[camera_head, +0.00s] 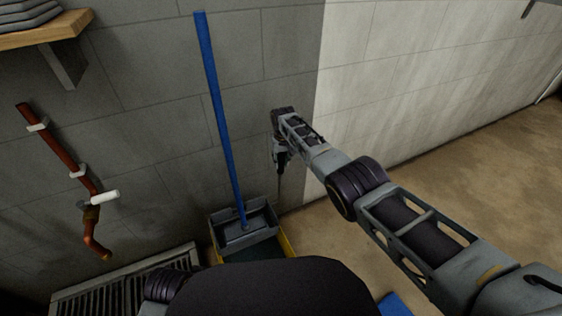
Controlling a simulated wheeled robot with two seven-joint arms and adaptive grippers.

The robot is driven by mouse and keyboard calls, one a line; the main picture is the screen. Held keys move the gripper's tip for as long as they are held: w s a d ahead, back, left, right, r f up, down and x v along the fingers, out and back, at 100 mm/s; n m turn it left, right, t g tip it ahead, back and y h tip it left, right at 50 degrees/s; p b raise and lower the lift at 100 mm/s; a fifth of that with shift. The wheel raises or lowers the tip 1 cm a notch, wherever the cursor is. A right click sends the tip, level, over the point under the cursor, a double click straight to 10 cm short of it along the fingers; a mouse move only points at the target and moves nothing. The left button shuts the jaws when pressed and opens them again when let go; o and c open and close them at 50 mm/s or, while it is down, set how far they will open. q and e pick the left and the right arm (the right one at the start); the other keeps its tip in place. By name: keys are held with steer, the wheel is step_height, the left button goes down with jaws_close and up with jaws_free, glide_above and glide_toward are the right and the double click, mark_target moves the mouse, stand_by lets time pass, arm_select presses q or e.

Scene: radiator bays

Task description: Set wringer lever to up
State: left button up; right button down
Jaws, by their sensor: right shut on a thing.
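The mop bucket stands on the floor by the wall, with a yellow body (289,245) and a grey wringer (215,229) on top. The wringer lever (280,188) is a thin rod that rises roughly upright at the wringer's right side, its upper end at my right gripper. My right gripper (281,163) points down and is shut on the lever's top; its fingers are small and dark here. A blue mop handle (221,120) stands in the wringer and leans up to the left. My left gripper is out of view.
A copper pipe with a white-handled valve (104,197) runs down the wall at left. A floor grate (125,293) lies below it. A wooden shelf (45,33) holds folded grey cloths. A blue object (392,305) shows at the bottom edge. Floor at right is clear.

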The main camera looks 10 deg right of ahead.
steer(key=shift+a, duration=0.1)
steer(key=c, duration=1.1)
jaws_free()
steer(key=shift+c, duration=0.2)
steer(key=shift+r, duration=0.2)
steer(key=shift+s+d+r, duration=0.1)
steer(key=shift+s+r, duration=0.1)
steer(key=shift+r, duration=1.7)
steer(key=shift+s+d+r, duration=0.1)
steer(key=shift+s+r, duration=0.15)
steer(key=shift+r, duration=1.7)
steer(key=shift+s+d+r, duration=0.1)
steer(key=shift+s+r, duration=0.1)
steer(key=shift+r, duration=1.7)
